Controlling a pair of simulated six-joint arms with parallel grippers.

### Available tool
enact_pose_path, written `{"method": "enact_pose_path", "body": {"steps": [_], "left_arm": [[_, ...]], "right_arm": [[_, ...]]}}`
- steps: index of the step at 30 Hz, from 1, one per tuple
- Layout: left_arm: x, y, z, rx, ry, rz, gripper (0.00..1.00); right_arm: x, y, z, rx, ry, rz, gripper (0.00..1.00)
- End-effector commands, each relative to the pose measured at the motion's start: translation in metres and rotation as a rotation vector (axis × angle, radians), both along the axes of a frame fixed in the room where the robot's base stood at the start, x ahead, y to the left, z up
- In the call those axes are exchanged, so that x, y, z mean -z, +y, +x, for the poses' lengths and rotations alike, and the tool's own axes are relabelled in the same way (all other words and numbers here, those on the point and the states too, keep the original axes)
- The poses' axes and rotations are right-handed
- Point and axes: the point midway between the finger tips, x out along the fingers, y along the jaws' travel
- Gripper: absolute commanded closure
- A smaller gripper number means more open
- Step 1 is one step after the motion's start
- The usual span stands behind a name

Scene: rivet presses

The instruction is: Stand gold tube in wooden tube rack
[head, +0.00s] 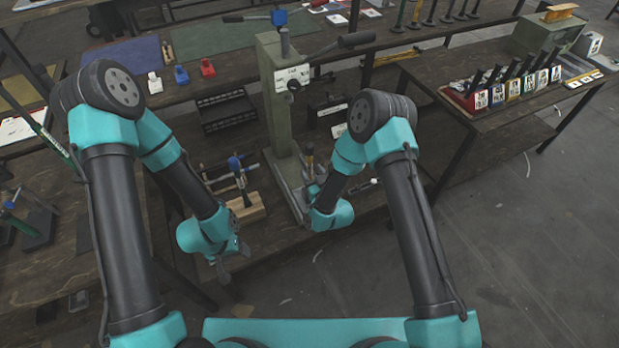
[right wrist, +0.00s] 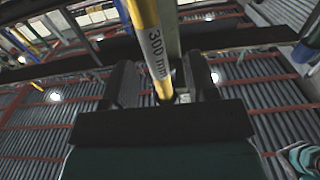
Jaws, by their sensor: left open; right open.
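The gold tube (right wrist: 145,14) carries a white "300 mm" label. In the right wrist view it runs between the two dark fingers of my right gripper (right wrist: 161,80), which are open with gaps on both sides of it. In the head view my right gripper (head: 312,188) is low by the green press, partly hidden by its own wrist; a small tan upright piece (head: 310,156) shows just above it. The wooden tube rack (head: 246,207) appears as a light wood block left of the press foot, with thin upright parts beside it. My left gripper (head: 222,268) is open and empty, in front of the rack.
The green press (head: 285,100) stands between my arms. A black crate (head: 226,110) and black boxes (head: 327,112) are behind. Small blue, red and white bins (head: 207,68) sit on the back bench. A side bench (head: 490,110) at right holds numbered blocks.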

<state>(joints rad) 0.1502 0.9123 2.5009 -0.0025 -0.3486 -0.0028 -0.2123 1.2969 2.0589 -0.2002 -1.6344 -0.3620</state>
Motion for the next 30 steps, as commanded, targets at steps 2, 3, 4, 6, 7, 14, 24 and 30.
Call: {"method": "enact_pose_path", "body": {"steps": [2, 3, 4, 6, 7, 14, 24, 30], "left_arm": [[0.0, 0.0, 0.0, 0.0, 0.0, 0.0, 0.4], [0.0, 0.0, 0.0, 0.0, 0.0, 0.0, 0.4], [0.0, 0.0, 0.0, 0.0, 0.0, 0.0, 0.4], [0.0, 0.0, 0.0, 0.0, 0.0, 0.0, 0.4], [0.0, 0.0, 0.0, 0.0, 0.0, 0.0, 0.4], [0.0, 0.0, 0.0, 0.0, 0.0, 0.0, 0.4], [0.0, 0.0, 0.0, 0.0, 0.0, 0.0, 0.4], [0.0, 0.0, 0.0, 0.0, 0.0, 0.0, 0.4]], "right_arm": [[0.001, 0.002, 0.006, 0.0, -0.001, 0.0, 0.47], [0.001, 0.003, 0.01, 0.001, -0.002, 0.0, 0.47], [0.002, 0.004, 0.014, 0.001, -0.003, 0.0, 0.47], [0.004, 0.007, 0.023, 0.001, -0.002, 0.0, 0.47], [0.004, 0.008, 0.027, 0.001, -0.003, 0.0, 0.47], [0.004, 0.018, 0.047, -0.001, -0.001, 0.0, 0.47], [0.004, 0.018, 0.047, 0.0, 0.0, 0.0, 0.47], [0.004, 0.017, 0.047, 0.0, 0.0, 0.0, 0.53]]}}
